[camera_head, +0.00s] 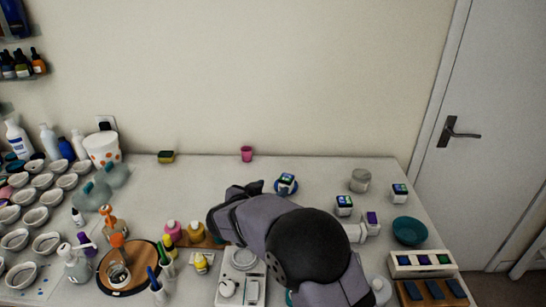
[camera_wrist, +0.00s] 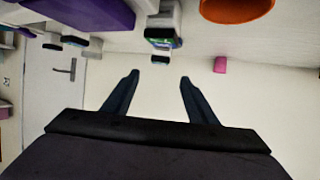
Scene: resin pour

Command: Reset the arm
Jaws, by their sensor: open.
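My gripper (camera_wrist: 158,82) is open in the wrist view. Its two dark fingers stand apart with nothing between them, in front of the pale wall. The wrist picture is upside down, with the table things along its top. In the head view my arm reaches in from the lower right over the middle of the table (camera_head: 315,172). My arm's grey links and large dark joint hide part of the table's front; the fingertips are hard to make out there.
Many white cups (camera_head: 36,216) and bottles crowd the left. A round wooden board (camera_head: 146,256), a white scale (camera_head: 229,291) and small devices (camera_head: 343,203) lie around my arm. A pink cup (camera_head: 246,154) stands at the back; a teal bowl (camera_head: 409,231) is right. The back middle is mostly clear.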

